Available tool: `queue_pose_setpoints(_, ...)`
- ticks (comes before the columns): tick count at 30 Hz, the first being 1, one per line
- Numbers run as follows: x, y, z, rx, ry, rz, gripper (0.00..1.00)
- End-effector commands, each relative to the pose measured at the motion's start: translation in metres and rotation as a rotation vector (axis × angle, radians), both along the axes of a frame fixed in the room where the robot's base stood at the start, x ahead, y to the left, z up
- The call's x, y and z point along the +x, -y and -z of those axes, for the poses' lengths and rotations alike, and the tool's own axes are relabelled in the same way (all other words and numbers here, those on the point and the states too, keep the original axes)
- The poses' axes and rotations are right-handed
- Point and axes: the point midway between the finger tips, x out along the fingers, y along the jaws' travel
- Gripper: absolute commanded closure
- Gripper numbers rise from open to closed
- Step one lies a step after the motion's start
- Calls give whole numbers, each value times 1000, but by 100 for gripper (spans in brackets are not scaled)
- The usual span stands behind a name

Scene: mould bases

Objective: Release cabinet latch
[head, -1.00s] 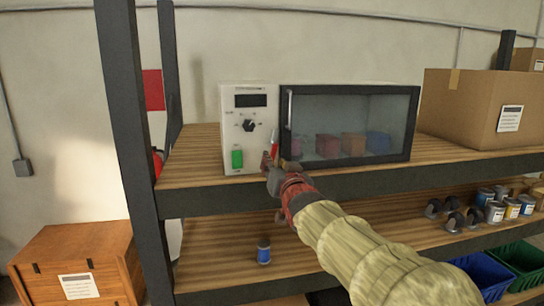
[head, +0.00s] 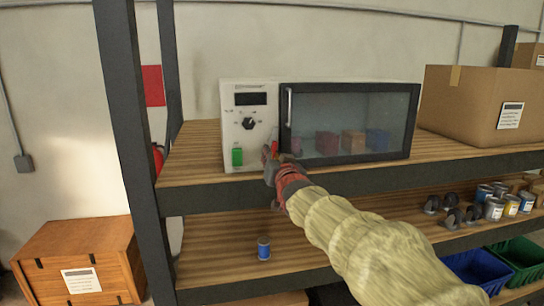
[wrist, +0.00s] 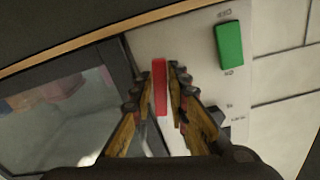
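The white cabinet (head: 236,160) stands on the upper shelf, with a dark-framed glass door (head: 345,122). Its red latch (wrist: 160,86) is a narrow upright bar on the white panel beside the door edge; in the head view the latch (head: 274,147) is partly hidden by my gripper. My gripper (head: 268,162) is at the panel's lower right. In the wrist view the gripper (wrist: 154,82) has one finger on each side of the latch. The right finger is very near or touching it, and a pale gap shows on the left. The door looks shut.
A green button (wrist: 229,45) and a dark knob (head: 249,124) are on the panel. Several coloured blocks (head: 353,139) show behind the glass. A cardboard box (head: 470,105) stands to the right. A blue can (head: 264,249) is on the shelf below.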

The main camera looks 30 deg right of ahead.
Motion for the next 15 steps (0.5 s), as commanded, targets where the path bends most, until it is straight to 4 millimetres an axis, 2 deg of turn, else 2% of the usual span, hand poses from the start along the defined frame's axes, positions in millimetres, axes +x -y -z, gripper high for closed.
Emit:
queue_pose_setpoints(7, 0, 0, 0, 0, 0, 0, 100)
queue_pose_setpoints(15, 0, 0, 0, 0, 0, 0, 100)
